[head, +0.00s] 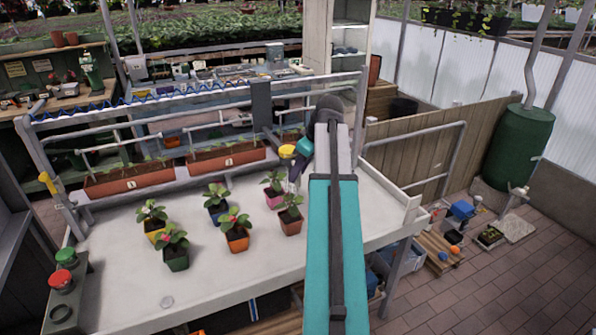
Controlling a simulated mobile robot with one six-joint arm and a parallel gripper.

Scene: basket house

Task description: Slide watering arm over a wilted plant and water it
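Several potted plants stand on the white table (120,290): a yellow pot (153,231), a green pot (176,260), a blue pot (217,214), an orange pot (237,241), a magenta pot (274,199) and a brown pot (291,225). I cannot tell which is wilted. A dark grey plate (262,104), perhaps part of the watering arm, hangs on the rail behind them. A yellow round part (287,151) shows beside my wrist. My gripper (294,183) is above the magenta and brown pots; its fingers are too small and dark to read.
Red (61,279) and green (65,256) knobs are at the table's left. Two long planters (130,181) (226,160) line the back, below a blue coiled hose (130,103). A yellow handle (48,183) is on the left post. The table's front left is mostly clear.

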